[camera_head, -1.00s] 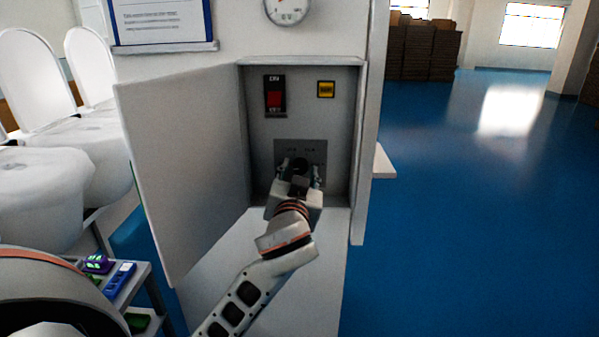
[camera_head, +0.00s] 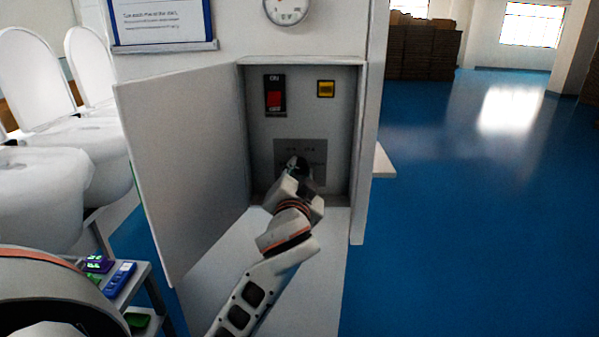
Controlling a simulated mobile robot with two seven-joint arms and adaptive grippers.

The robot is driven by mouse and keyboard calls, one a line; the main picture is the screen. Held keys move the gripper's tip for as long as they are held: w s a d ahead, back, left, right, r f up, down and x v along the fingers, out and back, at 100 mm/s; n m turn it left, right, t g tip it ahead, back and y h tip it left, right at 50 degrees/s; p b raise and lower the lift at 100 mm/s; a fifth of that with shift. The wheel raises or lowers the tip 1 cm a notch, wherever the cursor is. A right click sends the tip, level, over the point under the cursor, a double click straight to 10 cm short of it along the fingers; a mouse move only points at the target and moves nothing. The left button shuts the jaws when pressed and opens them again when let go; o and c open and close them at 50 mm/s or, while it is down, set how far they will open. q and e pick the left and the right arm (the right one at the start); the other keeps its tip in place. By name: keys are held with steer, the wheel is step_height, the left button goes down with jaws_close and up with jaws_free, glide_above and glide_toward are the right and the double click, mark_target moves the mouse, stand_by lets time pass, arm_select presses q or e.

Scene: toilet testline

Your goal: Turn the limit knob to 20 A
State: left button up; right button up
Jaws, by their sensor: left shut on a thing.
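The limit knob (camera_head: 304,166) is a dark round knob on a grey label plate (camera_head: 318,148) low on the back wall of the open cabinet. Markings on the plate are too small to read, and the knob's pointer is hidden. My left gripper (camera_head: 299,170) reaches into the cabinet and is shut on the knob, its fingers tilted to one side. The gripper body covers the lower part of the plate. My right gripper is not in view.
A red ON/OFF switch (camera_head: 275,98) and a yellow button (camera_head: 326,89) sit above the plate. The cabinet door (camera_head: 185,170) stands open at the left. A small shelf with devices (camera_head: 122,280) is at lower left. Blue floor lies clear at right.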

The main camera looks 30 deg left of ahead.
arm_select(q)
steer(key=m, duration=1)
steer(key=shift+m+g, duration=0.3)
steer(key=shift+m, duration=0.1)
steer(key=m, duration=0.4)
steer(key=shift+y, duration=0.4)
steer(key=m, duration=0.3)
steer(key=shift+m, duration=0.4)
steer(key=m, duration=0.4)
steer(key=shift+d+f, duration=0.1)
steer(key=m, duration=0.4)
steer(key=shift+y, duration=0.3)
steer(key=shift+m, duration=2)
